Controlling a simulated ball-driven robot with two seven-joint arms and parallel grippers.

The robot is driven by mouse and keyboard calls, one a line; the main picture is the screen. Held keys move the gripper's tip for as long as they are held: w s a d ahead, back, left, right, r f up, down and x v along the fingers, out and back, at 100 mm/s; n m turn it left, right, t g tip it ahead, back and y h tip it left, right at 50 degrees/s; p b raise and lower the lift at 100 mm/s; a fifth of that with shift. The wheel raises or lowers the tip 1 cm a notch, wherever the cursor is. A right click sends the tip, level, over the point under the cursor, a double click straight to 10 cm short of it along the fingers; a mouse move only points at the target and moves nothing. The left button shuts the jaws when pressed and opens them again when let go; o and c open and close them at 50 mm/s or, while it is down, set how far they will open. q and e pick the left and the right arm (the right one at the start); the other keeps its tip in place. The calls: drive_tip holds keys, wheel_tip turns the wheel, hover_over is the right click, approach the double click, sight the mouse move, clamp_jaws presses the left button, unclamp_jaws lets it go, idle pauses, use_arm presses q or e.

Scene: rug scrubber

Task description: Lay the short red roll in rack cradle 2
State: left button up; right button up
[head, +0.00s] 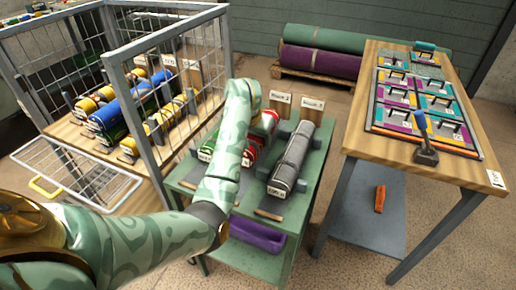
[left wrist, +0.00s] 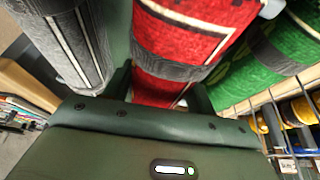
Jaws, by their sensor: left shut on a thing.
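The red roll (left wrist: 185,30), with white stripes and a grey band, lies between the fingers of my left gripper (left wrist: 160,92) in the left wrist view. The gripper is shut on it. In the head view, my left gripper (head: 262,122) is over the green cart, and only parts of the red roll (head: 250,155) show behind my arm. The roll is between a green roll (head: 207,149) and a grey roll (head: 292,160). I cannot tell whether it touches its cradle. Two small signs (head: 312,103) stand behind the rolls; their numbers are hard to read. My right gripper is out of view.
A wire cage (head: 150,45) with blue and yellow rolls stands at left. A wooden table (head: 370,140) with colored mats and a blue-handled brush (head: 424,135) is at right. A purple bin (head: 258,235) sits under the cart top. Large rolls (head: 320,62) lie behind.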

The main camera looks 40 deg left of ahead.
use_arm(q)
wheel_tip(320, 180, down, 4)
drive_tip(key=shift+r+b, duration=0.25)
drive_tip(key=shift+b, duration=0.3)
drive_tip(key=shift+r, duration=0.2)
drive_tip(key=shift+f, duration=0.1)
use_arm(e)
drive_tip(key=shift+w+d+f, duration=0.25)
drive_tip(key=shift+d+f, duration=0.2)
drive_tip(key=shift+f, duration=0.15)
use_arm(q)
drive_tip(key=o, duration=1.1)
drive_tip(key=shift+c, duration=0.2)
